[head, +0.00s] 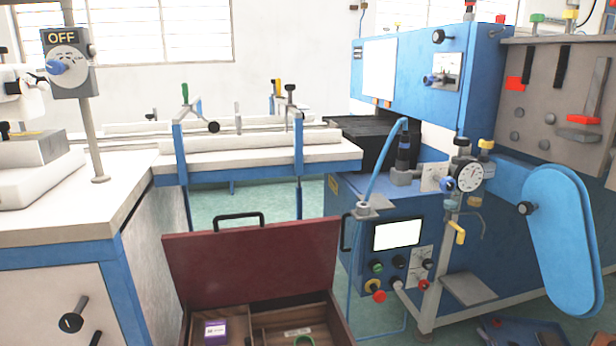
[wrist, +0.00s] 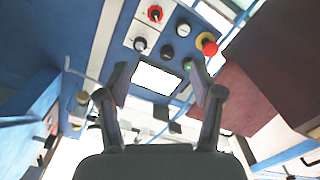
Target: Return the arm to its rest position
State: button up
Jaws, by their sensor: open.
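My gripper (wrist: 158,90) shows only in the wrist view, where its two dark fingers stand apart with nothing between them. Beyond the fingers, the blue machine's control panel shows a white screen (wrist: 157,79) and several knobs. The picture there is turned, so the panel appears upside down or tilted. In the head view neither my arm nor my gripper is visible. The same blue machine (head: 385,265) stands right of centre with its screen (head: 397,235).
An open wooden box (head: 265,325) with a raised dark red lid (head: 255,262) stands at the front. A white workbench (head: 60,205) is at left with an OFF switch box (head: 68,62). A gauge (head: 468,177) and blue belt cover (head: 560,240) are at right. Green floor shows behind.

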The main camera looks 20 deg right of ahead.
jog(key=w+d+r+g+h+p, duration=0.1)
jog(key=w+r+g+p, duration=0.2)
jog(key=r+p, duration=0.3)
jog(key=w+r+g+h+p, duration=0.2)
jog(key=w+r+g+p, duration=0.1)
jog(key=r, duration=0.5)
jog(key=s+a+r+m+g+h+p, duration=0.15)
jog(key=a+r+p, duration=0.3)
jog(key=r, duration=0.45)
jog(key=s+a+r+m+g+p, duration=0.1)
jog(key=a+r+m+g+p, duration=0.25)
jog(key=r, duration=0.55)
jog(key=s+a+r+m+g+y+p, duration=0.1)
jog(key=s+a+r+g+p, duration=0.1)
jog(key=s+a+r+p, duration=0.55)
jog(key=s+a+r+g+p, duration=0.2)
jog(key=s+a+r+p, duration=0.15)
jog(key=a+r, duration=0.55)
jog(key=s+a+r+g+y+p, duration=0.2)
jog(key=s+a+r+p, duration=0.2)
jog(key=s+a, duration=0.6)
jog(key=s+a+r+g+y+p, duration=0.2)
jog(key=s+a+r+p, duration=0.2)
jog(key=s+a, duration=0.5)
jog(key=shift+s+a+r, duration=0.35)
jog(key=shift+s+r, duration=0.2)
